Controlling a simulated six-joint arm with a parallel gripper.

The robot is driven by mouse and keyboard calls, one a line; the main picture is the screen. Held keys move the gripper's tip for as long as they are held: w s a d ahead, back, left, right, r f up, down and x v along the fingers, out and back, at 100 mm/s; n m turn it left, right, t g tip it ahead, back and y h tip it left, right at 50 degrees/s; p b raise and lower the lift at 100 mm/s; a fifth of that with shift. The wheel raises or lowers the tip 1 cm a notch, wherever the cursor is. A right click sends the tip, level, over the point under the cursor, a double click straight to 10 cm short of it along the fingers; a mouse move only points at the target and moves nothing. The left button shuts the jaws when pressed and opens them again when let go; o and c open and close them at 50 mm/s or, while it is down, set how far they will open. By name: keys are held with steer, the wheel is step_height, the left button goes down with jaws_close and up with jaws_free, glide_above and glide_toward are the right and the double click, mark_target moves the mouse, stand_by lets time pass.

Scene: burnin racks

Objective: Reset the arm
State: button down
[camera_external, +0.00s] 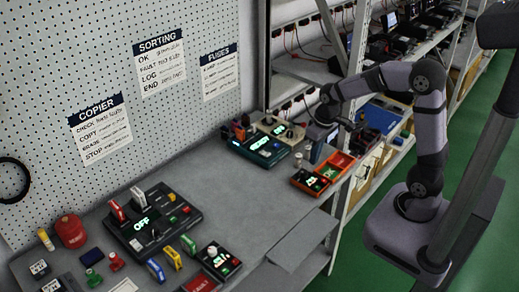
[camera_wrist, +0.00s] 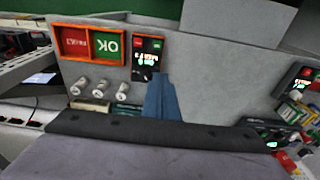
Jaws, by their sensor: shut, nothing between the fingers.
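My arm stands at the right in the external view, bent over toward the right end of the grey workbench (camera_external: 215,180). My gripper (camera_external: 316,150) points down near the bench's far right end, between the teal-edged device (camera_external: 262,150) and the orange sorting tray (camera_external: 338,163). In the wrist view, my gripper (camera_wrist: 160,85) shows as a narrow blue wedge with its fingers together and nothing between them. The tray's red FAULT and green OK compartments (camera_wrist: 92,44) look empty there. Whether the fingertips touch the bench is unclear.
A black device reading OFF (camera_external: 148,222) and several coloured modules stand at the bench's left. A red canister (camera_external: 70,231) stands near the pegboard (camera_external: 110,60). Metal shelving (camera_external: 345,60) is behind. The bench middle is clear. Several pale cylinders (camera_wrist: 100,87) stand near my gripper.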

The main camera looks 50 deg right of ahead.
steer(key=s+f+g, duration=0.1)
steer(key=s+f, duration=0.3)
steer(key=s, duration=1.1)
step_height(320, 180, up, 10)
steer(key=p, duration=1.1)
step_height(320, 180, down, 67)
steer(key=b, duration=6.8)
steer(key=shift+a, duration=0.35)
steer(key=shift+f, duration=0.15)
